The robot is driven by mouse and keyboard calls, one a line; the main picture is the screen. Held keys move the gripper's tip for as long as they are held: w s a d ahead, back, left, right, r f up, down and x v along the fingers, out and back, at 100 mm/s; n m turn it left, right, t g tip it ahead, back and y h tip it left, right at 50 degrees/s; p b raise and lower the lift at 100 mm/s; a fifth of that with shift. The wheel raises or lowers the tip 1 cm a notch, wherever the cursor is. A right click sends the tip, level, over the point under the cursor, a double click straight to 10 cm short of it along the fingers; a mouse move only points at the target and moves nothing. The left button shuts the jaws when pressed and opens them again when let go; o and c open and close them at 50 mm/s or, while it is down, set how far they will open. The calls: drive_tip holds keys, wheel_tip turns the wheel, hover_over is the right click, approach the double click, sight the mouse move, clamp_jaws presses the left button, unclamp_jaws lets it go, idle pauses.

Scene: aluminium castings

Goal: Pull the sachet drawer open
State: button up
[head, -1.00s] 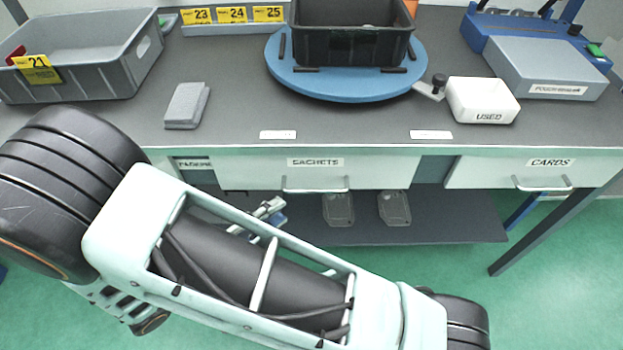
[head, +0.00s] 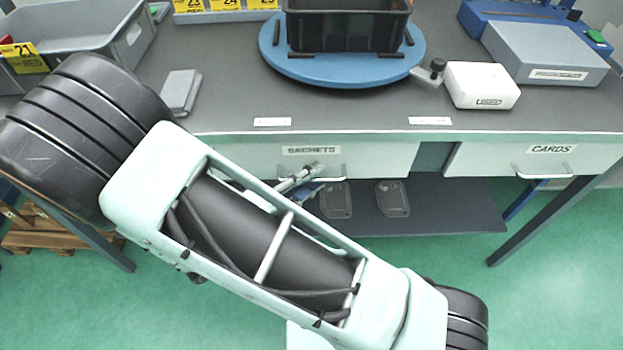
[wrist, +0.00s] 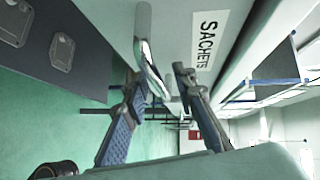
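The sachet drawer (head: 385,157) is the pale front labelled SACHETS under the bench top, and it looks shut. Its bar handle (head: 335,176) is partly hidden by my gripper (head: 308,174) in the head view. In the wrist view the drawer front (wrist: 183,20) fills the upper middle, with the shiny handle (wrist: 143,35) running down between the fingers. My gripper (wrist: 158,78) is open, one finger on each side of the handle's near end. I see a gap at the right finger; contact at the left finger cannot be told.
The cards drawer (head: 510,160) is at the right under the bench top (head: 350,112). A blue turntable (head: 290,70) carries a dark bin (head: 345,32). The green floor in front is clear.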

clamp_jaws()
idle(0.3)
drive_tip(key=shift+s, duration=0.15)
